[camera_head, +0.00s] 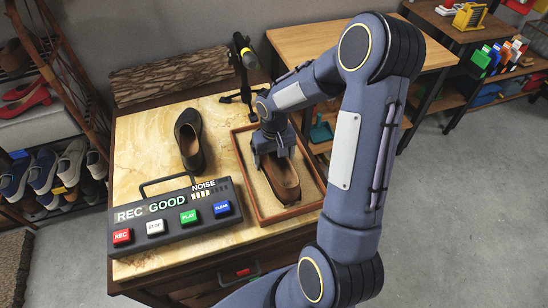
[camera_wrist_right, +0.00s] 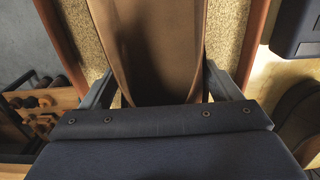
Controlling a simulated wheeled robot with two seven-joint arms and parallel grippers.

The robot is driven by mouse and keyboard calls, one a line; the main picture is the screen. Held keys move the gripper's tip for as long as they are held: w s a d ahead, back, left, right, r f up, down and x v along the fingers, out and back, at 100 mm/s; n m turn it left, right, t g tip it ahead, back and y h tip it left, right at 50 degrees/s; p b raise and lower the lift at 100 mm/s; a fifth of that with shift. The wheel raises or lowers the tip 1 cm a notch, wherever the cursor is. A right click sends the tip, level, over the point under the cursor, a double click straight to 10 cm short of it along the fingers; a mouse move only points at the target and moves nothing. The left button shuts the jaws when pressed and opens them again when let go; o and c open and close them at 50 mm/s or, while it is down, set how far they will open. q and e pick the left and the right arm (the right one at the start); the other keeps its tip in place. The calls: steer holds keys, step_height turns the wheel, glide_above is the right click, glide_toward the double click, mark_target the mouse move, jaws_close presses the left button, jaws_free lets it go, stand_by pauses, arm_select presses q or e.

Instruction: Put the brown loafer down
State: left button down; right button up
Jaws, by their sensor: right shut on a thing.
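The brown loafer (camera_head: 284,180) is in the wooden tray (camera_head: 313,205), over its tan lining, in the head view. My right gripper (camera_head: 272,153) comes down over its far end and is shut on it. In the right wrist view the loafer (camera_wrist_right: 158,40) runs between the two fingers of the gripper (camera_wrist_right: 160,95). I cannot tell whether its sole touches the tray lining. A dark loafer (camera_head: 189,140) stands on the tabletop to the left of the tray. My left gripper is not in view.
A recorder box (camera_head: 176,215) with coloured buttons and a handle stands at the table's front left. A microphone on a stand (camera_head: 243,60) is behind the tray. Shoe racks (camera_head: 60,170) are at left, and a wooden bench (camera_head: 310,42) is behind.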

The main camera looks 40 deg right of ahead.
steer(key=shift+f, duration=0.2)
steer(key=shift+f, duration=0.15)
steer(key=shift+f, duration=0.15)
steer(key=o, duration=1.5)
